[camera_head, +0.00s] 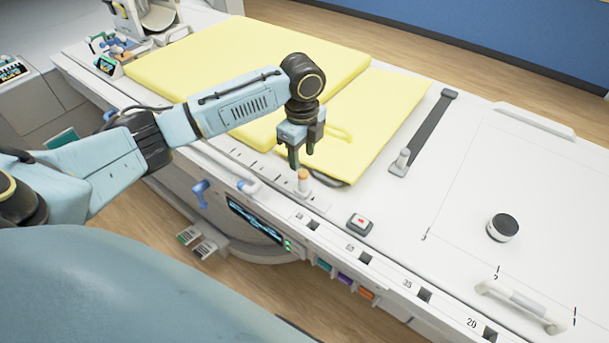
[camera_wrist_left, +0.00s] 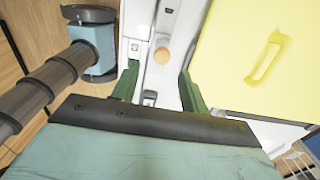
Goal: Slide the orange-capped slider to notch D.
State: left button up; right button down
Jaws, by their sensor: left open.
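The orange-capped slider (camera_head: 303,180) stands upright near the right end of a pale track strip (camera_head: 262,163) along the table's front edge. Marks show along this strip, but I cannot read notch D. In the left wrist view the round orange cap (camera_wrist_left: 162,56) lies ahead between the finger lines. My left gripper (camera_head: 302,154) points down, open and empty, just above and slightly left of the cap in the head view; its fingers also show apart in the left wrist view (camera_wrist_left: 158,78). I see no contact with the slider. My right gripper is not in view.
Yellow pads (camera_head: 375,115) lie right behind the track, with a yellow loop handle (camera_wrist_left: 265,58). A red-button box (camera_head: 359,223) and a dark-topped puck (camera_head: 503,228) sit on the white tabletop.

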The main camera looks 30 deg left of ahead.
aim_at(303, 172)
pick_arm(q)
notch_tip(303, 172, down, 4)
jog(key=shift+f, duration=0.1)
notch_tip(303, 172, down, 4)
jog(key=shift+w+r, duration=0.1)
jog(key=shift+f, duration=0.7)
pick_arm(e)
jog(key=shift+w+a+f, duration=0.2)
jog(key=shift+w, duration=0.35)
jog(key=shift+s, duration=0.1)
pick_arm(q)
jog(key=shift+c, duration=0.5)
grip_shut()
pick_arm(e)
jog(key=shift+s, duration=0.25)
